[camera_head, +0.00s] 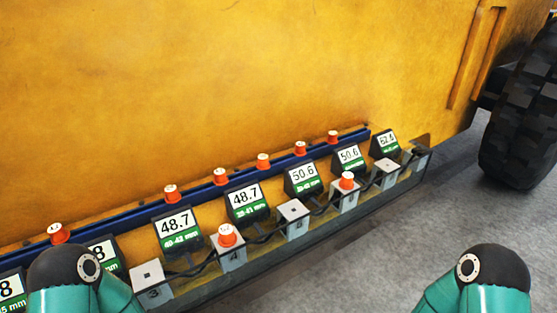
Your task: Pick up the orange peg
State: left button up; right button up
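Several orange pegs with white tops show in the head view, and I cannot tell which one the task means. One orange peg (227,236) stands upright on a grey block marked 4. Another orange peg (347,181) stands on a block farther right. More stand along the blue rail (120,215) behind, from a peg (58,233) at the left to a peg (333,137) at the right. Only teal and black links of my two arms show at the bottom left and bottom right. Neither gripper is in view.
Number displays, such as one reading 48.7 (178,230), stand between rail and blocks. Blocks without pegs include one (151,282) and another (294,215). A black cable (265,238) runs along them. A yellow machine body (220,80) rises behind, with a tyre (522,125) at right.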

aim_at(299, 151)
jog(key=z, duration=0.2)
jog(key=i, duration=0.75)
jog(key=u, duration=0.25)
jog(key=k, duration=0.85)
jog(key=z, duration=0.35)
jog(key=i, duration=0.9)
jog(key=u, duration=1.25)
